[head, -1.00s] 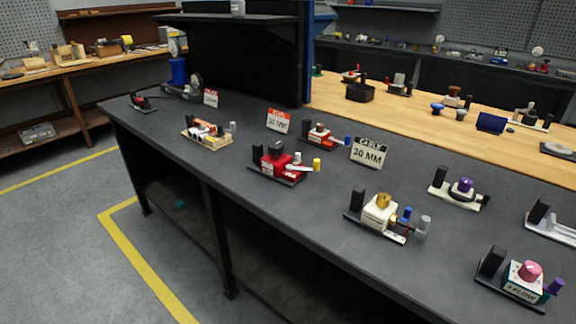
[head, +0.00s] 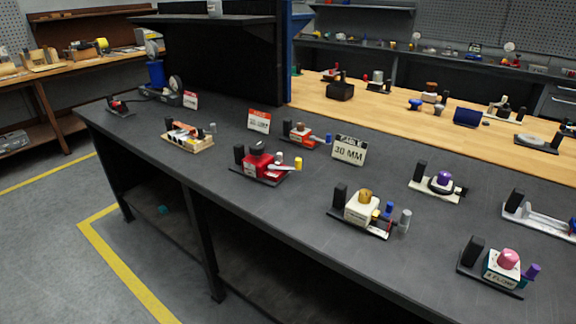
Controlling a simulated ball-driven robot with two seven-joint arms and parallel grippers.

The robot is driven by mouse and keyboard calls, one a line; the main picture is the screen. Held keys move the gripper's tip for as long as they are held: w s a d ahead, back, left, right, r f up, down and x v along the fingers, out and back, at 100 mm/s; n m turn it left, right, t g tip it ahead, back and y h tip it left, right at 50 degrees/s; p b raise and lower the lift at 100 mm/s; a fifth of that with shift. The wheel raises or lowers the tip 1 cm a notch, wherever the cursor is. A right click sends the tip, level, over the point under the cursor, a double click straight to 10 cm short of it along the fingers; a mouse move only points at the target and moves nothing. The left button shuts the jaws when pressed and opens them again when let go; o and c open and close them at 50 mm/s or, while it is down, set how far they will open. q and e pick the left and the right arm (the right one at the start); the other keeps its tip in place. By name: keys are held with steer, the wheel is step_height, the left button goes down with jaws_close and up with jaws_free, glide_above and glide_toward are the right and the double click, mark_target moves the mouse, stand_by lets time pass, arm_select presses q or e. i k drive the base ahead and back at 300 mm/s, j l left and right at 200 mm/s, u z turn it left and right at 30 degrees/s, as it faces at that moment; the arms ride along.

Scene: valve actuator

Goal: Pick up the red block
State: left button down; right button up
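A red block-shaped unit (head: 257,164) sits on a dark base on the grey bench, near the middle of the head view. It has a black post at its left, a white lever and a yellow cylinder at its right. A smaller red unit (head: 301,134) stands behind it, with a black post and a blue cylinder. A small red piece (head: 119,105) also shows on a dark base at the bench's far left end. I cannot tell which of these is the red block. Neither of my grippers is in view.
The dark bench (head: 330,262) also bears a white unit with a gold knob (head: 362,206), a pink-knobbed unit (head: 507,262) and a purple-knobbed one (head: 440,182). A 30 MM sign (head: 349,150) stands behind. Open floor (head: 50,240) lies at the left.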

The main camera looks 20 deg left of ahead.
mark_target(258, 172)
steer(key=i+j+z, duration=0.1)
steer(key=j, duration=0.3)
steer(key=i+j+z, duration=0.1)
steer(key=j, duration=0.35)
steer(key=i+j+z, duration=0.1)
steer(key=i+j, duration=0.15)
steer(key=j, duration=0.2)
steer(key=i+j+z, duration=0.1)
steer(key=j, duration=0.4)
steer(key=i+j+z, duration=0.1)
steer(key=j, duration=0.35)
steer(key=i+j+z, duration=0.1)
steer(key=j, duration=0.35)
